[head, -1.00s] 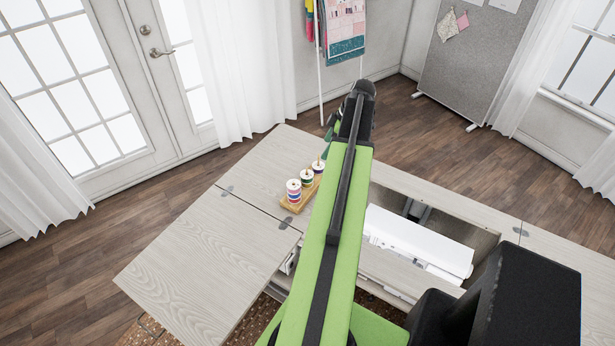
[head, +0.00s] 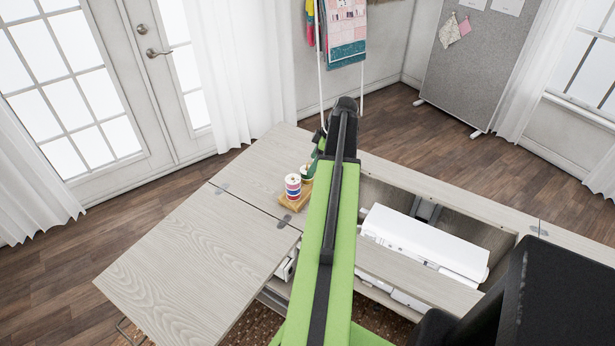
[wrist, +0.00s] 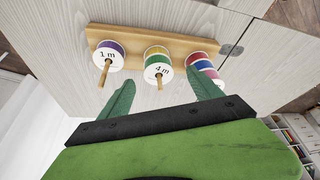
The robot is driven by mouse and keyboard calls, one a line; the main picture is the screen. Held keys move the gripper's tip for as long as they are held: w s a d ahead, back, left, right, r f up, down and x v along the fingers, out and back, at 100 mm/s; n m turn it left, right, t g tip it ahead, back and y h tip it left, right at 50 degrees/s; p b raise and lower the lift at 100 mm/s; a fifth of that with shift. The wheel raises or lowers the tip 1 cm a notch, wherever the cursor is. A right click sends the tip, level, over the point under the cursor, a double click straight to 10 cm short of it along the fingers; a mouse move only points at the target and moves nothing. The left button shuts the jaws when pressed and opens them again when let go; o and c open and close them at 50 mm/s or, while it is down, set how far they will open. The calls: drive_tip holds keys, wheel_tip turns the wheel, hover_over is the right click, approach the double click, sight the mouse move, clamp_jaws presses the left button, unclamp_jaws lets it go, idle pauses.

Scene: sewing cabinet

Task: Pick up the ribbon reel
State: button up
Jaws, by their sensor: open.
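A wooden stand (head: 289,203) on the cabinet top carries ribbon reels on three pegs. In the wrist view, a purple-rimmed reel marked 1 m (wrist: 104,54) is at left, a yellow and green reel marked 4 m (wrist: 157,66) in the middle, and red, blue and pink reels (wrist: 203,65) at right. In the head view, the striped reels (head: 293,187) show clearly; my arm hides the purple one. My gripper (wrist: 160,91) is open and empty. Its green fingertips are apart, with the middle peg ahead between them and the right finger close to the right reels.
The stand sits on the pale wooden cabinet top (head: 255,165), beside a folded-out leaf (head: 195,250). A white machine (head: 425,243) lies in the recess right of my arm. The top left of the stand is clear. Curtains and a door stand beyond.

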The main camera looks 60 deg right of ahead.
drive_tip(key=b+x, duration=0.3)
drive_tip(key=x, duration=0.1)
drive_tip(key=shift+d+f+b, duration=0.15)
drive_tip(key=shift+f+b, duration=0.2)
drive_tip(key=shift+f, duration=0.1)
drive_tip(key=shift+r, duration=0.2)
drive_tip(key=shift+c, duration=0.4)
drive_tip(key=c, duration=1.3)
wheel_tip(320, 180, up, 10)
drive_tip(key=p, duration=1)
drive_tip(key=shift+c, duration=0.2)
